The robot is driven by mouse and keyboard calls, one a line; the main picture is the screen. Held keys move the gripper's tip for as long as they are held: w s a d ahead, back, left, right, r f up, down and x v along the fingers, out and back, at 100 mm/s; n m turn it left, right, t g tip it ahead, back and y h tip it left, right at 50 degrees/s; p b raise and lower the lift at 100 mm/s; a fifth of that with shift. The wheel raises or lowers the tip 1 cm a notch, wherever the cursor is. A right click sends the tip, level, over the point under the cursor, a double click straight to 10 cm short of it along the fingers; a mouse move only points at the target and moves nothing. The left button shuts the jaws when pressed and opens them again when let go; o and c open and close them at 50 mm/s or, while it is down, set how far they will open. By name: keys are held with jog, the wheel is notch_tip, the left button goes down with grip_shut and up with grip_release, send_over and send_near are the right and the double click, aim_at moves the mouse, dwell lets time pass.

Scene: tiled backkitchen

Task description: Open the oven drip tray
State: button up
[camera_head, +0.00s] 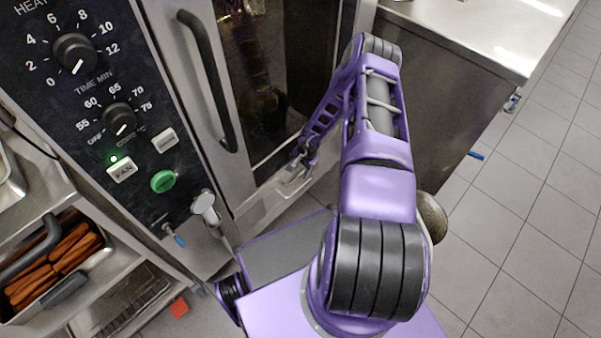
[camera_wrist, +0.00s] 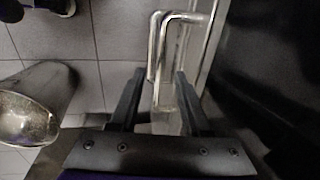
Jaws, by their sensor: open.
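The oven (camera_head: 235,180) stands upright with its glass door closed, on the left and middle of the head view. A metal fitting (camera_head: 289,183) sticks out below the door; it seems to be the drip tray's end. In the wrist view a bent metal bar handle (camera_wrist: 152,48) lies ahead, with its lower part between my fingers. My gripper (camera_wrist: 158,82) is open, one finger on each side of the bar. I cannot tell whether either finger touches it. In the head view my gripper (camera_head: 303,160) is at the oven's lower front, partly hidden by my arm.
A black vertical door handle (camera_head: 212,85) and a control panel (camera_head: 95,95) are on the oven front. A shelf with a pan of sausage-like food (camera_head: 60,262) stands lower left. A steel counter (camera_head: 490,35) is at the right. Tiled floor (camera_head: 530,200) is open beyond it.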

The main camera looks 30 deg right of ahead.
jog(key=shift+w+f, duration=0.15)
jog(key=shift+f, duration=0.45)
grip_shut()
dwell(1.1)
